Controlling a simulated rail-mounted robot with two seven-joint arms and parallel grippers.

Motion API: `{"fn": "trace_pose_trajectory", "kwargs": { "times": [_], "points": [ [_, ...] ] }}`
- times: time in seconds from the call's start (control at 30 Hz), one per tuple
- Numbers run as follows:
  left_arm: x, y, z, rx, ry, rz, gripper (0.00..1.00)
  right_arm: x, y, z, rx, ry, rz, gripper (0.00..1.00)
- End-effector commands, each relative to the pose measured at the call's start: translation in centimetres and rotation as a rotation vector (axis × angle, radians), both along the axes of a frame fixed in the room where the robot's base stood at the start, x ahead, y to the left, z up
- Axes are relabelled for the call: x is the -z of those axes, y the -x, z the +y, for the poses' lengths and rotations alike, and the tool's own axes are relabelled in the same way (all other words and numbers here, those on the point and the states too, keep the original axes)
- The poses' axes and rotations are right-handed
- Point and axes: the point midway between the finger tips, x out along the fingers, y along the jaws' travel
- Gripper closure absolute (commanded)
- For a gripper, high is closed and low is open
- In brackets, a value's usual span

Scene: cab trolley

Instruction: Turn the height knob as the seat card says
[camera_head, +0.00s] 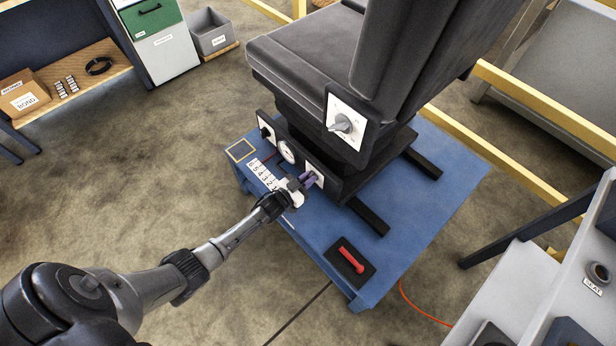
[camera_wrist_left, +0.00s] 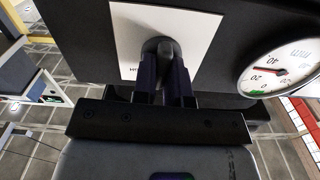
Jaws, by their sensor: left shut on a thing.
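My left gripper (camera_head: 305,182) is shut on a dark knob on a white plate (camera_head: 316,172) at the seat base's front. In the left wrist view the fingers (camera_wrist_left: 165,80) are on both sides of the knob (camera_wrist_left: 158,48), over the white plate (camera_wrist_left: 185,28). A round dial (camera_head: 287,151) is beside the plate. In the left wrist view the dial (camera_wrist_left: 282,75) appears turned over, its red needle between 20 and 40, marked mm. Small print on the plate is unreadable. No readable seat card shows. My right gripper is out of view.
Another black knob (camera_head: 266,133) and a larger grey knob (camera_head: 341,123) are on the seat. A numbered strip (camera_head: 263,173) and a red handle (camera_head: 351,260) on a dark pad lie on the blue platform (camera_head: 425,220). Yellow rails (camera_head: 545,110) stand behind.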

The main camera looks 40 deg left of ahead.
Motion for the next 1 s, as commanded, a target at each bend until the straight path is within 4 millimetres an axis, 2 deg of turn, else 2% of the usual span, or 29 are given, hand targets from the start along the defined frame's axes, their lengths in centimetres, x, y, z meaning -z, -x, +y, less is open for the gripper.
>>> {"fn": "trace_pose_trajectory", "kwargs": {
  "times": [0.5, 1.0],
  "points": [
    [-0.02, -0.02, -0.39, 0.001, -0.457, -0.063, 1.00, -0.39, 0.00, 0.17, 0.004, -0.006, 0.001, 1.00],
    [0.06, -0.01, -0.49, 0.000, -0.697, -0.094, 1.00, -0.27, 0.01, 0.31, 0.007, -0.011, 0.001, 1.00]
  ]
}}
